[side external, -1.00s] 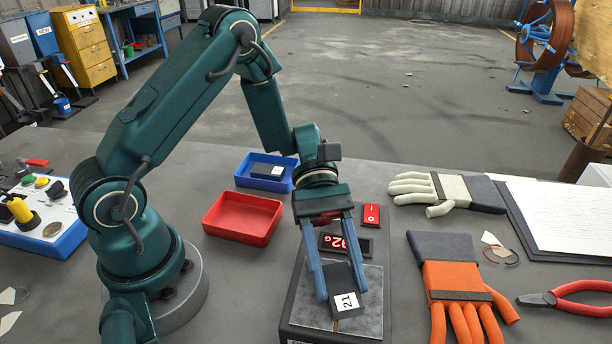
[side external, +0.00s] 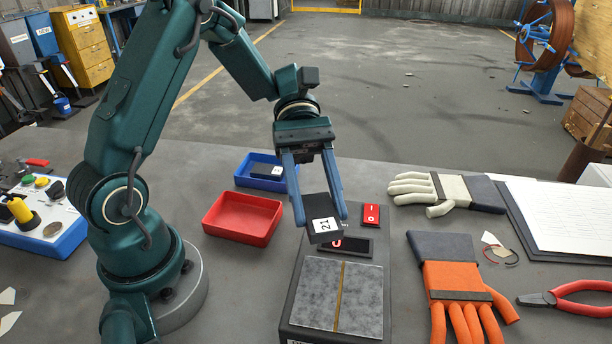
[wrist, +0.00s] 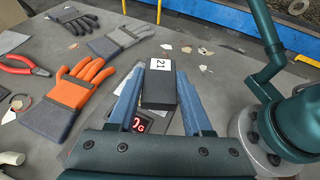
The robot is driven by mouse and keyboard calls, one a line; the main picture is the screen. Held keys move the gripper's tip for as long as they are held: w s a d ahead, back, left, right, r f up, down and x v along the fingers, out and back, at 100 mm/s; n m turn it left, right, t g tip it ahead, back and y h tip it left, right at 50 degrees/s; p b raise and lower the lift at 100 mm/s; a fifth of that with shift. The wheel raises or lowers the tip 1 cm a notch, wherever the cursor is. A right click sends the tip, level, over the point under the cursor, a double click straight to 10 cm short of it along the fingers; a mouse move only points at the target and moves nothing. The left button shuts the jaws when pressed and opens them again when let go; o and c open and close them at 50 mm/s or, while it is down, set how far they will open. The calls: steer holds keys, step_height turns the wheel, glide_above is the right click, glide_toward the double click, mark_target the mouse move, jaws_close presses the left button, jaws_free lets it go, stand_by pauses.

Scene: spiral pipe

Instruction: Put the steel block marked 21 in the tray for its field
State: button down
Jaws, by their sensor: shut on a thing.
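The dark steel block marked 21 (side external: 321,217) is between the blue fingers of my gripper (side external: 322,217), which is shut on it. The block is tilted, with its white label facing front, and hangs above the scale (side external: 335,297). In the wrist view the block (wrist: 158,88) sits between the two fingers (wrist: 160,100). The red tray (side external: 243,218) is empty, left of my gripper. The blue tray (side external: 241,174) behind it holds a dark block with a white label (side external: 267,171). The scale's display is partly hidden by the held block.
A red switch (side external: 371,215) is beside the display. A white glove (side external: 430,190), an orange glove (side external: 458,290), a clipboard (side external: 570,215) and red pliers (side external: 575,298) lie to the right. A control box (side external: 40,235) stands at the left.

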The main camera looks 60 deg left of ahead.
steer(key=w+a+r+n+t+y, duration=0.1)
steer(key=w+a+r+n+t, duration=0.2)
steer(key=a+n+t, duration=0.3)
steer(key=w+a+r+n+t+y, duration=0.1)
steer(key=w+a+r+n+t, duration=0.2)
steer(key=a+n+t, duration=0.3)
steer(key=s+d+f+m+g+h, duration=0.2)
steer(key=s+d+m+g, duration=0.3)
steer(key=m+g, duration=0.7)
steer(key=shift+x, duration=0.85)
steer(key=shift+w, duration=0.15)
